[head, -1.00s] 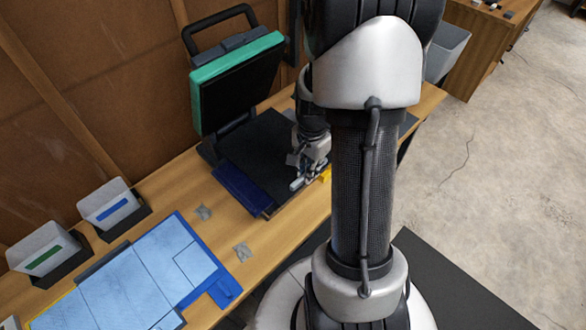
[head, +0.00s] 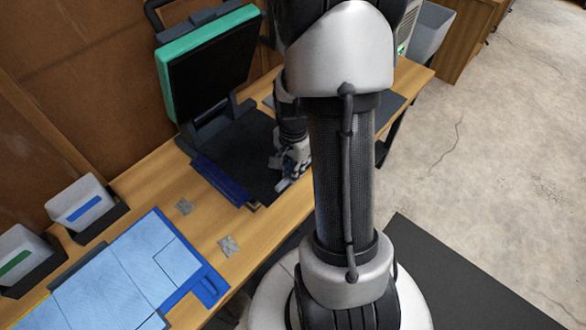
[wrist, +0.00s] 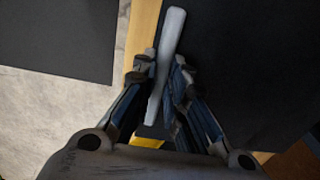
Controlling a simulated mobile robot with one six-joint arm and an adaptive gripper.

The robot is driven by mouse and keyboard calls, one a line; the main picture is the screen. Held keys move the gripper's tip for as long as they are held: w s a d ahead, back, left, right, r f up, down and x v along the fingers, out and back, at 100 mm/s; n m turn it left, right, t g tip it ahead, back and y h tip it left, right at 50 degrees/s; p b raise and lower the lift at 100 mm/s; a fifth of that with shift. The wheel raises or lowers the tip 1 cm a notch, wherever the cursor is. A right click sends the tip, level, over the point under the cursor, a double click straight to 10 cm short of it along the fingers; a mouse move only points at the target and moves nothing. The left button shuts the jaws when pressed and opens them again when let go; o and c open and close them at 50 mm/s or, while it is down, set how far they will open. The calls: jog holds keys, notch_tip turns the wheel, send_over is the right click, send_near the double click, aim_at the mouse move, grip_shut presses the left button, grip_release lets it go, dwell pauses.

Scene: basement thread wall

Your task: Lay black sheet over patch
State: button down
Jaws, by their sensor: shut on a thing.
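My gripper (wrist: 163,85) is shut on a pale grey bar (wrist: 170,40) in the wrist view. In the head view my gripper (head: 285,182) is low at the right front edge of the open press. A flat black surface (wrist: 250,60) lies right beside the bar. In the head view a black surface (head: 235,145) covers the press bed; I cannot tell whether this is the black sheet or the bare bed, or whether the bar is joined to it. No patch shows on the bed. Two small grey pieces (head: 228,246) (head: 183,206) lie on the bench.
The teal-edged press lid (head: 215,60) stands raised behind the bed. A dark blue item (head: 220,180) lies along the bed's front left edge. A light blue board (head: 130,275) and two bins (head: 80,205) are at the left. A yellow piece (wrist: 148,142) shows below the fingers.

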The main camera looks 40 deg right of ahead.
jog(key=shift+f, duration=0.25)
jog(key=c, duration=1.6)
grip_release()
jog(key=shift+w, duration=0.1)
notch_tip(320, 180, up, 13)
jog(key=p, duration=0.4)
jog(key=a+r+n+t, duration=0.2)
jog(key=a+r+n, duration=0.4)
jog(key=a+r, duration=0.3)
jog(key=s+a+r+n+t, duration=0.2)
jog(key=s+a+r+n, duration=0.4)
jog(key=s+a+n, duration=0.3)
jog(key=shift+s+a+r+n+t, duration=0.2)
jog(key=shift+a+n+t, duration=0.1)
jog(key=shift+a+n, duration=0.8)
